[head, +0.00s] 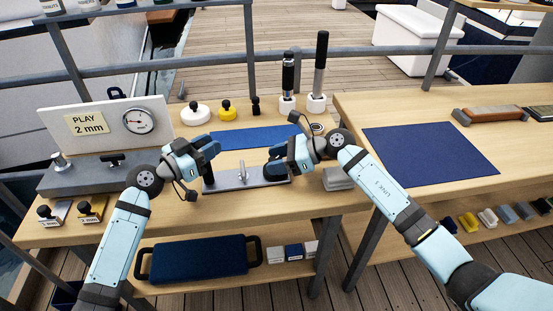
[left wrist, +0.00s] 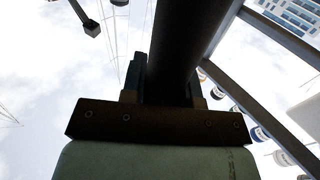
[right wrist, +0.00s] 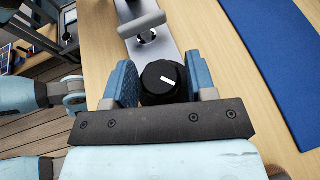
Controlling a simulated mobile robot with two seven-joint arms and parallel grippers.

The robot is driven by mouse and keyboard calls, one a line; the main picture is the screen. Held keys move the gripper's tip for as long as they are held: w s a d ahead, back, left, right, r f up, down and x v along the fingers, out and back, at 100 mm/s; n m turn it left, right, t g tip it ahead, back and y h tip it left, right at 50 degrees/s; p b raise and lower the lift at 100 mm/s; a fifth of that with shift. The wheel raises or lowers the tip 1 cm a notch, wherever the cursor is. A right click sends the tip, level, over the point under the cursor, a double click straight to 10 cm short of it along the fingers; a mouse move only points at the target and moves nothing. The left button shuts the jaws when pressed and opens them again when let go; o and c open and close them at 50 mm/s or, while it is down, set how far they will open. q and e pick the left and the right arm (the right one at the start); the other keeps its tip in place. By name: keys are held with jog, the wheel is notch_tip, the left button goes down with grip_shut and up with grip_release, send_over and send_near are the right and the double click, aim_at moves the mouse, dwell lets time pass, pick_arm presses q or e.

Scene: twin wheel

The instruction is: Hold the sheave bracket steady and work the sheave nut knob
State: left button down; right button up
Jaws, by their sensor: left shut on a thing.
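The sheave bracket (head: 232,183) is a flat grey plate lying on the bench, with an upright silver piece (head: 243,172) at its middle. My left gripper (head: 211,152) is shut on a dark upright post (head: 208,174) at the plate's left end; the left wrist view shows a dark bar (left wrist: 183,45) between the fingers. The sheave nut knob (head: 275,171), black, is at the plate's right end. In the right wrist view the knob (right wrist: 163,82), with a white mark, sits between the fingers of my right gripper (right wrist: 163,85), which is open around it. Contact is unclear.
A blue mat (head: 240,138) lies behind the bracket. A dial gauge stand (head: 105,122) marked "PLAY 2 mm" stands at left. White and yellow knobbed pieces (head: 228,111) and two black-handled tools (head: 318,75) stand behind. A larger blue mat (head: 430,150) lies on the right bench.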

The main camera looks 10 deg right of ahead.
jog(key=c, duration=0.6)
jog(key=shift+m+t, duration=0.3)
jog(key=shift+s+m+t+h, duration=0.1)
jog(key=shift+m+t+h, duration=0.3)
jog(key=shift+m+t, duration=0.55)
jog(key=m+t+h, duration=0.2)
jog(key=m+t, duration=0.1)
jog(key=t, duration=0.1)
jog(key=shift+a+m, duration=0.15)
jog(key=shift+m, duration=0.2)
jog(key=shift+m+t+h, duration=0.65)
jog(key=shift+m+h, duration=0.25)
jog(key=shift+h, duration=0.1)
jog(key=o, duration=0.9)
